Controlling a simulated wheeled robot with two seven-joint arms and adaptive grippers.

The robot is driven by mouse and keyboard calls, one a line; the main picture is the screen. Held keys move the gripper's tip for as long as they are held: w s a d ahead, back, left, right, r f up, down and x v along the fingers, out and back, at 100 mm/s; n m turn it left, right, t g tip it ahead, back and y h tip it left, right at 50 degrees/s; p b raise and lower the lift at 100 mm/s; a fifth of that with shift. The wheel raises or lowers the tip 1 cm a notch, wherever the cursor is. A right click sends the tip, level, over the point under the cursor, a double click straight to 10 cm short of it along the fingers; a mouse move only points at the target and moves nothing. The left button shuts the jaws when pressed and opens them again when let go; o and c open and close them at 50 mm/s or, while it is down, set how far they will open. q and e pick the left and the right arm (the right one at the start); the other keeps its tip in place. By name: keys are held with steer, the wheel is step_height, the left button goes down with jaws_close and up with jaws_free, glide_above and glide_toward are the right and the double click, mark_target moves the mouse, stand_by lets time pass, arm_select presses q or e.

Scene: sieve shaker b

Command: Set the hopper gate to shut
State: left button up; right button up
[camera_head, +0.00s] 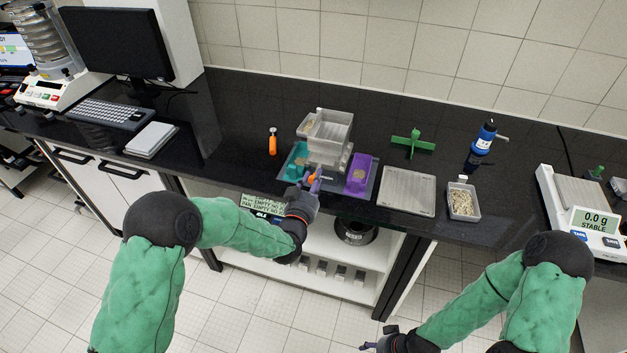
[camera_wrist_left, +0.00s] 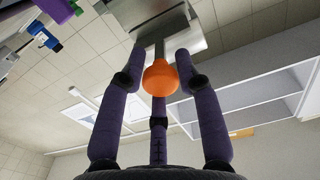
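The hopper (camera_head: 328,130) is a pale box-shaped unit standing on a dark base at mid-bench. A round orange knob (camera_wrist_left: 160,78) on a short metal rod sticks out of a grey metal body (camera_wrist_left: 150,22), seen in the left wrist view. My left gripper (camera_head: 313,182) is at the front of the hopper. Its purple fingers (camera_wrist_left: 160,62) stand apart on either side of the knob, with narrow gaps showing. The gate's plate is hidden. My right gripper (camera_head: 376,345) is low at the bottom edge, away from the bench; its fingers are too small to read.
A teal block (camera_head: 297,160) and a purple block (camera_head: 359,173) flank the hopper. An orange-handled tool (camera_head: 272,142) stands left. A flat grey plate (camera_head: 407,191), a tray of grains (camera_head: 462,202), a green cross-shaped piece (camera_head: 413,144) and a balance (camera_head: 585,215) are right.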

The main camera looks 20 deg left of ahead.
mark_target(318, 167)
arm_select(q)
jaws_close()
steer(key=w+b, duration=0.3)
steer(key=w, duration=0.1)
steer(key=shift+d+f, duration=0.1)
steer(key=shift+f, duration=0.15)
steer(key=shift+w+r+b, duration=0.15)
steer(key=shift+w+b, duration=0.25)
steer(key=shift+w, duration=0.2)
steer(key=shift+r, duration=0.2)
steer(key=o, duration=0.7)
jaws_free()
steer(key=shift+w, duration=0.1)
steer(key=shift+c, duration=0.2)
steer(key=shift+o, duration=0.5)
steer(key=shift+w+f, duration=0.1)
steer(key=shift+s, duration=0.2)
